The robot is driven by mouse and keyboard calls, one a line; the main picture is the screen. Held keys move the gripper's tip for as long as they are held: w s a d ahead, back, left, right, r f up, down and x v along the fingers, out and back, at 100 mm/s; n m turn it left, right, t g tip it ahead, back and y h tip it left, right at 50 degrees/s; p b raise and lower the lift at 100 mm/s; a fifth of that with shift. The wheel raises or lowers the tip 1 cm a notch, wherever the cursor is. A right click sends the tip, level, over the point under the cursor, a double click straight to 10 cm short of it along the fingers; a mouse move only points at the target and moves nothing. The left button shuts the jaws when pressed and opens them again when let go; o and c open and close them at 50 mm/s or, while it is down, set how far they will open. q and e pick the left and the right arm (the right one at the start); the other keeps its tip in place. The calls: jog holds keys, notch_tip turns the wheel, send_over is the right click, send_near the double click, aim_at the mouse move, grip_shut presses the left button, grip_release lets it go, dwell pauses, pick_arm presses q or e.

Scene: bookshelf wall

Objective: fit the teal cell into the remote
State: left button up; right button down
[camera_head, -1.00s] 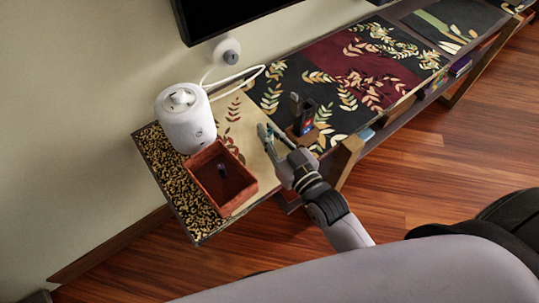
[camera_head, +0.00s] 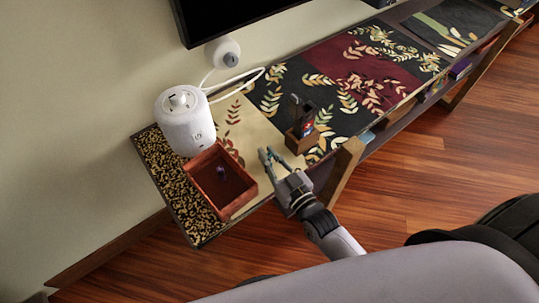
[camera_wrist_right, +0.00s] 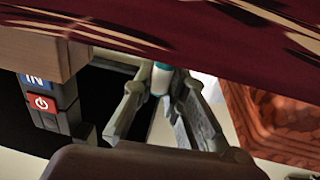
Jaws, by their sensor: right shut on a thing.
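My right gripper (camera_head: 267,153) is over the pale part of the shelf top, between the red-brown box and the wooden holder. In the right wrist view its fingertips (camera_wrist_right: 160,88) are closed on the teal cell (camera_wrist_right: 161,78), a small cylinder with a teal band and a pale body. In the head view the cell cannot be told from the fingers. The dark remote (camera_head: 306,122) stands in the wooden holder (camera_head: 300,143), just right of the gripper and apart from it. Its red power button (camera_wrist_right: 41,103) shows in the wrist view. The remote's cell slot cannot be made out. My left gripper is out of view.
The open red-brown box (camera_head: 240,205) stands left of the gripper with a small purple thing (camera_head: 221,170) inside. A white round appliance (camera_head: 186,125) with a cable stands behind it. The shelf's front edge is close to my right wrist. The patterned top behind the holder is clear.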

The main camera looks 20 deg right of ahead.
jog(key=shift+f, duration=0.2)
jog(key=c, duration=1.6)
grip_release()
